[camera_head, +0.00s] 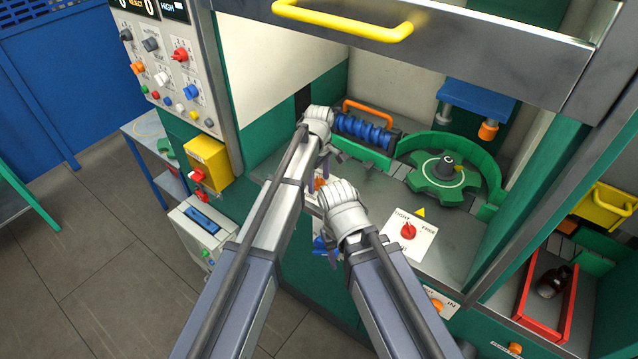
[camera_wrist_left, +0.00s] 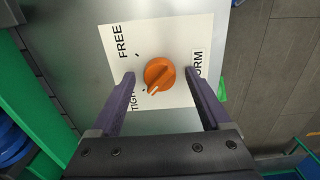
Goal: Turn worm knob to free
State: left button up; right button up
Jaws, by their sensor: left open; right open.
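The orange worm knob (camera_wrist_left: 158,74) sits on a white label marked FREE, TIGHT and partly hidden WORM in the left wrist view. Its white pointer line points toward the TIGHT side. My left gripper (camera_wrist_left: 159,76) is open, with one purple finger on each side of the knob; small gaps show between fingers and knob. In the head view, my left gripper (camera_head: 324,166) is over the panel's left edge, and the orange knob (camera_head: 319,184) shows only in part behind my arms. My right gripper (camera_head: 333,250) is lower, its fingers mostly hidden; it is open.
A blue worm coil (camera_head: 362,130) with an orange handle (camera_head: 371,112) lies behind the grippers. A green star wheel (camera_head: 436,182) stands to its right. A red knob (camera_head: 408,231) is right of my right wrist. A red tray (camera_head: 540,330) holds a dark bottle (camera_head: 551,283).

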pick_arm(q)
grip_shut()
dwell(0.7)
